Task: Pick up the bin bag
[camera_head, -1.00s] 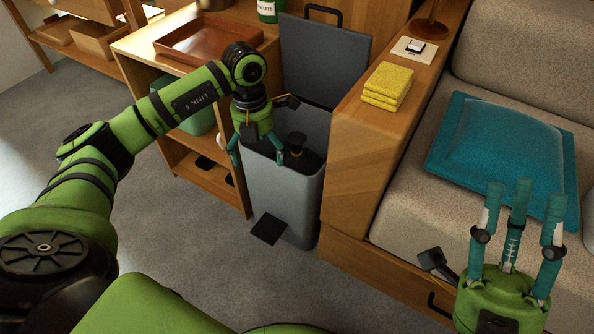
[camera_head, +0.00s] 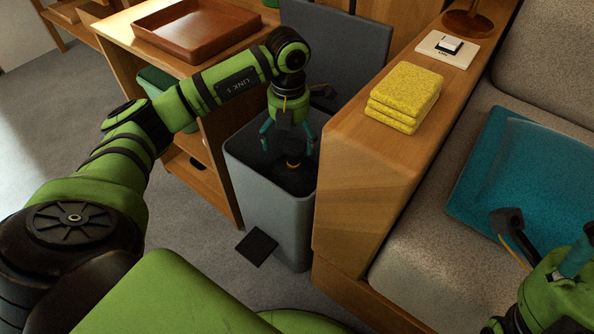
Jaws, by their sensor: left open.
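The dark bin bag (camera_head: 293,176) sits inside a grey pedal bin (camera_head: 262,208), with its gathered neck sticking up. The bin's lid (camera_head: 338,45) stands open at the back. My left gripper (camera_head: 288,145) points down over the bin's mouth, open, with its fingers to either side above the bag's neck. I cannot tell whether the fingers touch the bag. My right gripper (camera_head: 574,262) is at the lower right edge, cut off by the frame, over the sofa; its fingers are mostly out of view.
A shelf unit with a brown tray (camera_head: 196,29) stands left of the bin. A teal cushion (camera_head: 520,180) lies on the sofa (camera_head: 430,240).

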